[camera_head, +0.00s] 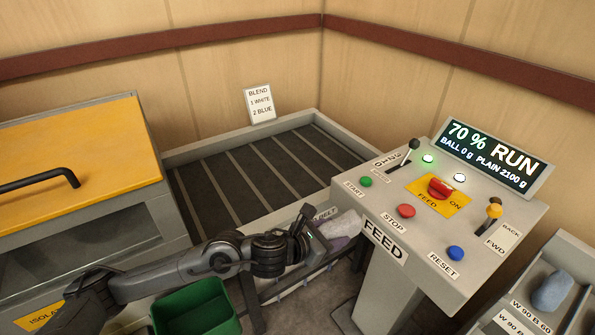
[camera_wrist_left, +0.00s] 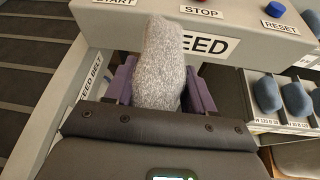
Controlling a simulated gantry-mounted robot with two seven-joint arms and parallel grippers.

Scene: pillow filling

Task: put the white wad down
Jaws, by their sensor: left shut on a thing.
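The white wad, a speckled pale grey-white lump, shows in the left wrist view (camera_wrist_left: 163,62) standing up between the purple fingers. In the head view the wad (camera_head: 346,224) is at the front right corner of the feed belt, just left of the console. My left gripper (camera_head: 330,236) is shut on it. The feed belt (camera_head: 262,178) is dark and slatted with a pale rim, and no wads show on it. The wad seems to be held above the belt's front edge; the exact gap cannot be told. My right gripper is not in view.
The FEED console (camera_head: 385,232) with buttons and levers stands close right; its display (camera_head: 490,155) reads 70 % RUN. A green bin (camera_head: 197,310) is below my left arm. Labelled bins at right hold blue wads (camera_head: 552,291). A yellow-lidded machine (camera_head: 75,150) stands left. A BLEND card (camera_head: 259,103) is behind.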

